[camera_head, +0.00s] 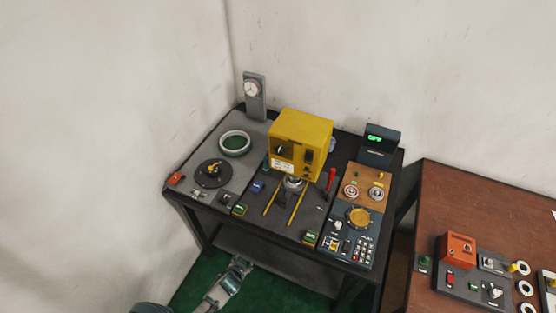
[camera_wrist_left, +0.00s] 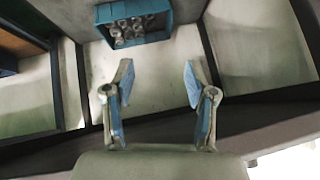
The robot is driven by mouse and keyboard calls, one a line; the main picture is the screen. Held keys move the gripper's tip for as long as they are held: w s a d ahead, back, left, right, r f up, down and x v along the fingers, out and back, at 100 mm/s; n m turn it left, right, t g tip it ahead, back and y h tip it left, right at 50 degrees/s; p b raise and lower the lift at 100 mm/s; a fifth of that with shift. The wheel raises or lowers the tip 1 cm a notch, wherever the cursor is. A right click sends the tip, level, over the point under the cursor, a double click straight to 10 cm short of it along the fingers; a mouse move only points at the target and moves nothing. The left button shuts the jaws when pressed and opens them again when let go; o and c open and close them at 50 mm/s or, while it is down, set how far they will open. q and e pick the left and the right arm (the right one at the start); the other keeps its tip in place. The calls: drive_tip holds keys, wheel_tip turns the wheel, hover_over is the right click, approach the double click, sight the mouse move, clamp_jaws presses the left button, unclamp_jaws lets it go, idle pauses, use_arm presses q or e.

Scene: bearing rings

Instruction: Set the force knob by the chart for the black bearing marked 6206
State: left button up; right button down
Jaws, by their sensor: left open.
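A yellow press (camera_head: 301,135) stands at the back middle of the dark bench. To its right, a panel carries two round silver dials, a left one (camera_head: 351,191) and a right one (camera_head: 376,194), and a large gold-rimmed dial (camera_head: 359,217). I cannot tell which is the force knob. A small white label (camera_head: 282,166) is on the press front; its text is unreadable. No chart or 6206 mark is legible. My left gripper (camera_head: 243,264) is low in front of the bench, apart from it. In the left wrist view (camera_wrist_left: 158,75) its fingers are open and empty. My right gripper is out of view.
A black disc (camera_head: 213,173) and a pale ring (camera_head: 235,143) are on the bench's grey left part. A green display (camera_head: 380,137) stands at back right. A brown table (camera_head: 480,210) is at right. A blue crate (camera_wrist_left: 136,40) of grey cylinders shows beyond the fingers.

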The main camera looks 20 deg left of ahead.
use_arm(q)
drive_tip(key=w+d+r+t, duration=0.1)
drive_tip(key=w+r+t, duration=0.3)
drive_tip(key=r, duration=0.9)
drive_tip(key=w+d+r+t, duration=0.15)
drive_tip(key=w+r, duration=0.35)
drive_tip(key=r, duration=0.7)
drive_tip(key=t+h, duration=0.2)
drive_tip(key=t, duration=0.3)
approach(279, 153)
drive_tip(key=shift+g, duration=0.25)
drive_tip(key=w+p, duration=0.1)
drive_tip(key=w, duration=0.7)
drive_tip(key=shift+w, duration=0.25)
clamp_jaws()
